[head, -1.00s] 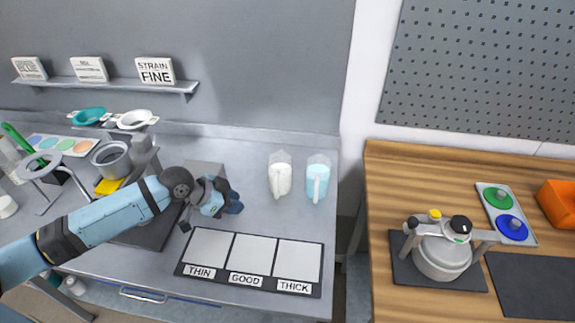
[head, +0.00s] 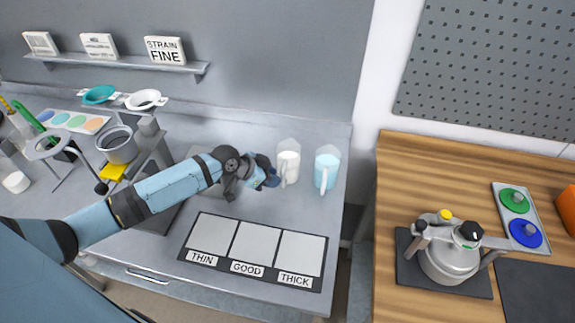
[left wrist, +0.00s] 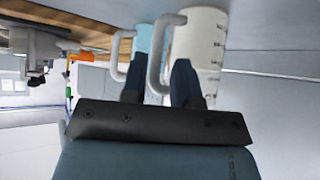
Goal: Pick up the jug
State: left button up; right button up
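A clear jug with cream-white contents (head: 290,165) stands upright on the grey bench, its handle toward the front. In the left wrist view this white jug (left wrist: 207,40) is very close. My left gripper (head: 270,180) is just left of it, partly overlapping it in the head view. In the left wrist view the gripper's two fingers (left wrist: 157,85) are apart, and the jug's handle shows between their tips. I cannot tell whether they touch it. A second jug with light blue contents (head: 327,170) stands to the right, and appears behind in the left wrist view (left wrist: 143,40). My right gripper is not in view.
A black board with THIN, GOOD and THICK panels (head: 250,277) lies in front of the jugs. A metal stand and cup (head: 118,147) are at left. Right of a gap, a wooden counter (head: 395,165) holds a lidded pot (head: 450,262).

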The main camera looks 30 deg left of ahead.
aim_at(283, 188)
pick_arm(q)
jog(key=p+x, duration=0.1)
jog(key=x, duration=0.3)
jog(key=shift+d+r, duration=0.2)
jog(key=shift+w+d+f, duration=0.15)
jog(key=shift+w+f, duration=0.05)
jog(key=shift+f, duration=0.15)
grip_shut()
jog(key=shift+r, duration=0.1)
jog(key=shift+r, duration=0.1)
jog(key=shift+r, duration=1)
notch_tip(283, 188, up, 18)
jog(key=b, duration=0.2)
jog(key=shift+f+b, duration=0.2)
jog(key=shift+b, duration=0.2)
